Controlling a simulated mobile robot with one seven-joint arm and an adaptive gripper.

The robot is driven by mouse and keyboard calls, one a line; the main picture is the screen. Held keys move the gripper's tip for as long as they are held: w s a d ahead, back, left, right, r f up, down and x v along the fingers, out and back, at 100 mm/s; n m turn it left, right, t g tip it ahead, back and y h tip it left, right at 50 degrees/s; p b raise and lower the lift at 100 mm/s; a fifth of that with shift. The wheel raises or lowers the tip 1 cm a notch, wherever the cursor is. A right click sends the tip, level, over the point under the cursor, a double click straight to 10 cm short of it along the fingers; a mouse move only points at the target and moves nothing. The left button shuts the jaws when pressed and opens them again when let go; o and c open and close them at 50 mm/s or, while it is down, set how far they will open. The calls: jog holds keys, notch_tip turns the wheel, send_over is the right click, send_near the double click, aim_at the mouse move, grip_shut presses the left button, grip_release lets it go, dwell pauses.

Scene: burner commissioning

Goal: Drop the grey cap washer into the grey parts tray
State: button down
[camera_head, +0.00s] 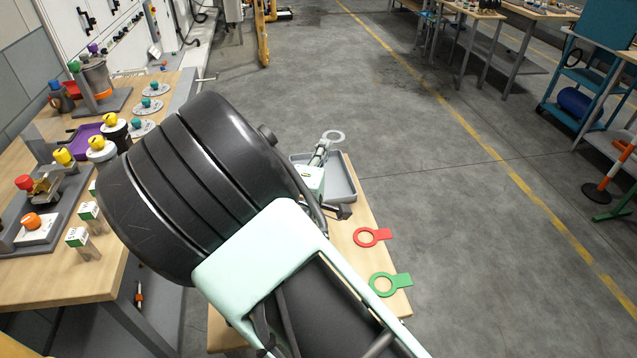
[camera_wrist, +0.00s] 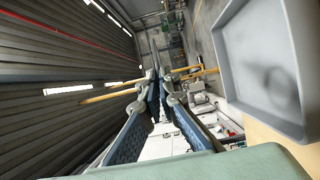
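The grey cap washer (camera_head: 333,136) is a flat ring with a tab, in the head view just beyond my fingertips. My gripper (camera_head: 323,150) is shut on its tab and holds the ring out above the far side of the grey parts tray (camera_head: 349,190). The tray is shallow and partly hidden behind my arm and gripper. In the wrist view my gripper (camera_wrist: 158,78) points away with its fingers drawn together, and the washer between them is hard to make out edge-on. The tray (camera_wrist: 225,50) fills the right side there, with a dark shadow on its floor.
A red ring washer (camera_head: 372,237) and a green one (camera_head: 390,284) lie on the small wooden table (camera_head: 365,264) in front of the tray. A wooden bench (camera_head: 85,268) at left holds knobs, small boxes and fittings.

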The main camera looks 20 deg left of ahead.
jog(key=shift+f+b, duration=1.6)
jog(key=shift+f, duration=0.6)
jog(key=c, duration=2.1)
grip_release()
jog(key=s, duration=1.2)
jog(key=shift+d, duration=0.15)
jog(key=shift+w+r, duration=0.1)
jog(key=shift+w, duration=0.05)
